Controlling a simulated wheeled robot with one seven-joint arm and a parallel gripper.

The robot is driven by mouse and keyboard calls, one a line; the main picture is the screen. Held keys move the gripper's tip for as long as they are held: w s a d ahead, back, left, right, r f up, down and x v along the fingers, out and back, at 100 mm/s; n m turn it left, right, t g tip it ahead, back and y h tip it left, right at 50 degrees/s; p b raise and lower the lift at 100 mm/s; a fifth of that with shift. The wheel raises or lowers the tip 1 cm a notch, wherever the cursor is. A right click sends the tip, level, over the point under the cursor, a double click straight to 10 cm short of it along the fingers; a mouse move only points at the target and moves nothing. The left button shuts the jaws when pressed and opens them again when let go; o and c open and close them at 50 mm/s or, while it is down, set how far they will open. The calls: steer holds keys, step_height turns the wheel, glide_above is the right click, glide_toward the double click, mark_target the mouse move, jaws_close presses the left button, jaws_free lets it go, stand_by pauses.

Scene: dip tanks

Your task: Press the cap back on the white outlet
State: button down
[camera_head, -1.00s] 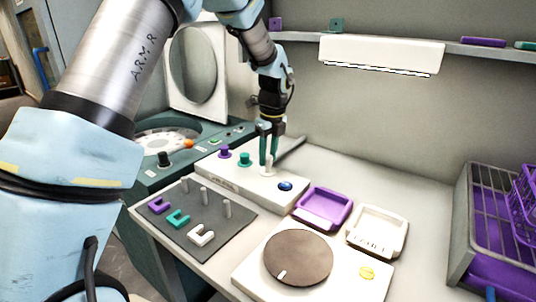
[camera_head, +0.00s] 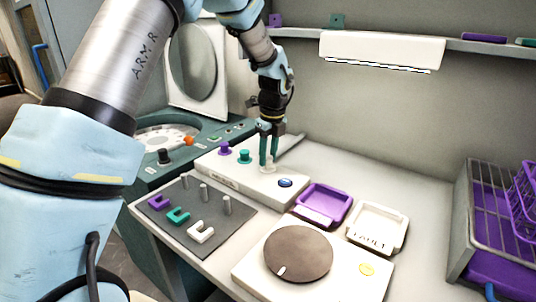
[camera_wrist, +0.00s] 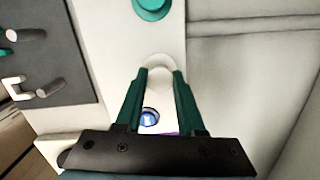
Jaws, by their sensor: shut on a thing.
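My gripper (camera_head: 268,165) points down over the white block (camera_head: 232,178), its teal fingers close together around the white cap (camera_wrist: 160,76). The cap is at the white outlet's place, past the purple capped outlet (camera_head: 225,148) and the teal capped outlet (camera_head: 244,156). In the wrist view my gripper (camera_wrist: 161,72) has its fingertips on either side of the cap. A pale round rim shows just beyond them. The outlet under the cap is mostly hidden, and I cannot tell whether the cap is fully seated.
A blue button (camera_head: 286,183) is on the block near my gripper. A grey mat (camera_head: 225,222) with pegs and clips lies in front. A purple tray (camera_head: 346,207), a white tray (camera_head: 400,232) and a turntable (camera_head: 298,254) stand to the right. A rack (camera_head: 462,235) is at far right.

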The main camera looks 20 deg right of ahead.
steer(key=shift+f, duration=0.2)
steer(key=shift+c, duration=2.2)
jaws_free()
steer(key=shift+r, duration=0.1)
step_height(320, 180, up, 11)
steer(key=s+b, duration=0.1)
steer(key=b, duration=0.1)
steer(key=shift+d+f, duration=0.15)
steer(key=shift+f, duration=0.05)
steer(key=shift+s, duration=0.1)
